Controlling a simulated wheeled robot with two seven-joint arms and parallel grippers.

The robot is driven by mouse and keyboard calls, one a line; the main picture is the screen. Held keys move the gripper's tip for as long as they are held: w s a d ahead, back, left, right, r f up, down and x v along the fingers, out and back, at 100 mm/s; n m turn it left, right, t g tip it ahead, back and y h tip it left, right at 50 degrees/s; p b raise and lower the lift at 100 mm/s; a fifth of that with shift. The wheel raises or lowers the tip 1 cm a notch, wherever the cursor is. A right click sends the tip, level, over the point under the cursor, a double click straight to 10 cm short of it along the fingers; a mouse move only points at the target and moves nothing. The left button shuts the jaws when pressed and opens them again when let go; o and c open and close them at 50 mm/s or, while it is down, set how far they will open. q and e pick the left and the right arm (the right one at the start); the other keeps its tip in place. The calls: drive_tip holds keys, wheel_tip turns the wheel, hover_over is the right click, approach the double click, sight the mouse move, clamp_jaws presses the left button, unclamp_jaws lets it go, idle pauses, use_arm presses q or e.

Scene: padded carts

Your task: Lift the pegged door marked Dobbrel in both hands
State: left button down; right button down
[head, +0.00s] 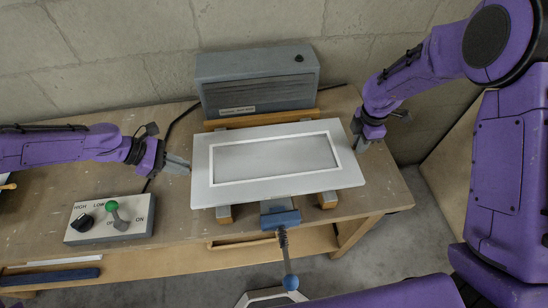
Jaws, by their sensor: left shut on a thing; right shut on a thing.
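The door (200,180) is a flat, pale panel with a white-framed grey inset. It lies roughly level over wooden blocks on the bench. I see no marking reading Dobbrel on it, and I make out no pegs. My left gripper (188,166) is shut on the door's left edge. My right gripper (360,144) is shut on its right edge, with the fingertips partly hidden by the wrist.
A blue clamp (281,218) with a ball-ended lever (290,282) sits at the door's front middle. A grey box (258,80) stands behind, against the block wall. A control box (112,222) with a green-knobbed lever lies front left. Bare bench (385,190) shows at right.

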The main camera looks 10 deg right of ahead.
use_arm(q)
drive_tip(key=shift+a, duration=0.1)
use_arm(e)
drive_tip(key=shift+d+r, duration=0.1)
drive_tip(key=shift+r, duration=0.05)
idle(0.5)
